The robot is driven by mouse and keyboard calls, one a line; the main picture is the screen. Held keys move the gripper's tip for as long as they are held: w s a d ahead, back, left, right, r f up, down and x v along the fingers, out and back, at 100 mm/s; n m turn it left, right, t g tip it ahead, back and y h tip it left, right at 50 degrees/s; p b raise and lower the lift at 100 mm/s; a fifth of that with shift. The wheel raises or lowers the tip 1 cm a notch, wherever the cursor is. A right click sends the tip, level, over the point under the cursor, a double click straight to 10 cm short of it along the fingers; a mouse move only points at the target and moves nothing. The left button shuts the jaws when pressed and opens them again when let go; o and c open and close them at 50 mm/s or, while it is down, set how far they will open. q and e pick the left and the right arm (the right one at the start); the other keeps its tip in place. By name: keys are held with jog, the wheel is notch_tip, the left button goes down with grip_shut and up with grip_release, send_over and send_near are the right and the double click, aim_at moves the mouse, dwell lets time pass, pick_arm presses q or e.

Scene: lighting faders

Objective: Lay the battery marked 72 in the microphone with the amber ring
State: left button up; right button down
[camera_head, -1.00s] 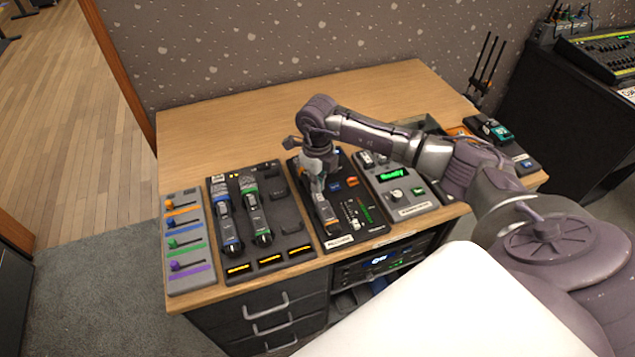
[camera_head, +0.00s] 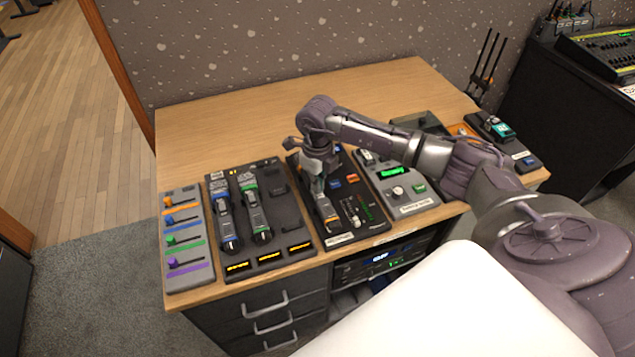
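My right gripper (camera_head: 324,205) points down over the dark panel (camera_head: 371,209) in the middle of the desk. Its fingers are at a small dark piece with an orange band (camera_head: 331,221); whether they grip it is too small to tell. Two microphones lie side by side in the dark tray (camera_head: 289,223) left of it, one with a blue ring (camera_head: 224,205) and one with a green ring (camera_head: 254,208). An amber ring on a microphone cannot be made out clearly. No battery marked 72 can be read. My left gripper is not in view.
A grey panel with coloured sliders (camera_head: 186,239) stands at the desk's left end. A grey unit with a green display (camera_head: 399,187) is right of the dark panel. A teal item (camera_head: 502,130) sits at the far right. The back of the wooden desk (camera_head: 235,125) is clear.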

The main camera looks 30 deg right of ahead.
jog(key=shift+f, duration=0.4)
jog(key=shift+r, duration=0.15)
jog(key=shift+r+p, duration=1.8)
jog(key=shift+r, duration=1.1)
